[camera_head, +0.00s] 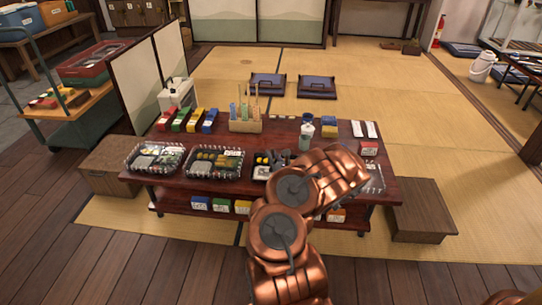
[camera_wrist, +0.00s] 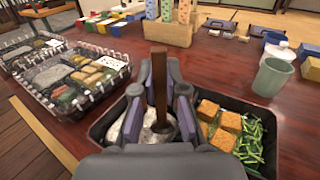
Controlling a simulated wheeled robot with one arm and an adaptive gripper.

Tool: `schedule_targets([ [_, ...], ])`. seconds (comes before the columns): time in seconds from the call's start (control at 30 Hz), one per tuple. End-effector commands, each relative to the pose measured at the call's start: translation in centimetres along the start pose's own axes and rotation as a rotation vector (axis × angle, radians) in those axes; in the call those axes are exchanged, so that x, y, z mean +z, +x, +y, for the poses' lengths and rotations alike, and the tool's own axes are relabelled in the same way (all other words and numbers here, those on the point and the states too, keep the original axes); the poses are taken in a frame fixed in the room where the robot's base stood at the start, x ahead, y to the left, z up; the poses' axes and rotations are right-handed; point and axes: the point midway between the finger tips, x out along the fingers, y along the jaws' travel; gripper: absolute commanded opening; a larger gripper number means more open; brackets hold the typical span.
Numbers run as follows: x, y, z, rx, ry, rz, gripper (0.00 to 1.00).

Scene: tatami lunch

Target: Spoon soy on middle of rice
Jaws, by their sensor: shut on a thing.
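My gripper (camera_wrist: 160,108) is shut on a brown wooden spoon (camera_wrist: 157,75), which stands nearly upright between the fingers. Its dark bowl end points down; whether it holds soy or touches the rice, I cannot tell. White rice (camera_wrist: 124,118) lies in the left part of a black lunch box (camera_wrist: 97,131) below, partly hidden by my fingers. Fried tofu pieces (camera_wrist: 227,122) and greens (camera_wrist: 249,140) fill its right part. In the head view, my gripper (camera_head: 281,160) is small and dark over this box, largely behind my copper arm. I cannot make out a soy container.
Clear-lidded packed boxes (camera_wrist: 88,72) stand left of the lunch box. A pale green cup (camera_wrist: 273,77) stands to its right, a blue cup (camera_wrist: 277,40) behind. A wooden rack (camera_wrist: 166,31) of patterned sticks is at the back. Bare tabletop (camera_wrist: 65,25) shows between them.

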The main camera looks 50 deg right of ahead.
Motion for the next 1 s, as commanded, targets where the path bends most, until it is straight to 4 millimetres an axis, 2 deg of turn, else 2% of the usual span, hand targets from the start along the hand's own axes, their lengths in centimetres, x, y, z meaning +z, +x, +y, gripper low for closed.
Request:
schedule_targets([
  [0.17,0.3,0.0,0.0,0.0,0.0,0.001,0.0],
  [1.0,5.7,0.0,0.0,0.0,-0.001,0.001,0.0],
])
